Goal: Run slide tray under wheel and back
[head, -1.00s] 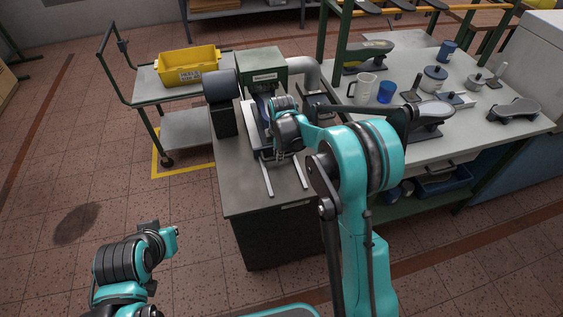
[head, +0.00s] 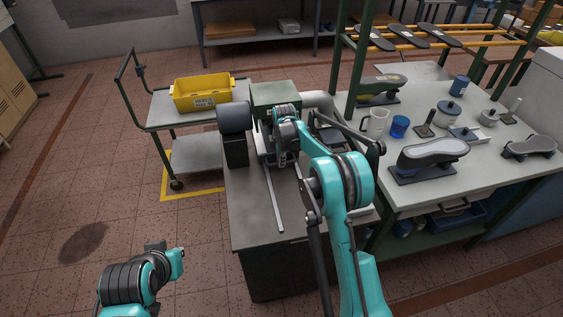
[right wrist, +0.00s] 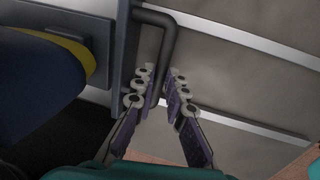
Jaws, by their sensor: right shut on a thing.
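The slide tray (head: 262,146) is a grey plate on the machine bench, mostly hidden behind my right arm and close to the green machine housing (head: 275,95). A bare metal rail (head: 272,198) runs from it toward the front. In the right wrist view, my right gripper (right wrist: 160,82) is shut on a dark bent handle (right wrist: 172,35) beside the tray's edge (right wrist: 118,45). It also shows in the head view (head: 284,150). A dark blue piece with a yellow edge lies at the left there. I cannot make out the wheel under the housing. My left gripper (head: 168,252) hangs over the floor, jaws unclear.
A dark cylinder on a post (head: 234,118) stands left of the housing. A yellow bin (head: 203,94) is on a cart at the left. The bench front (head: 248,215) is clear.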

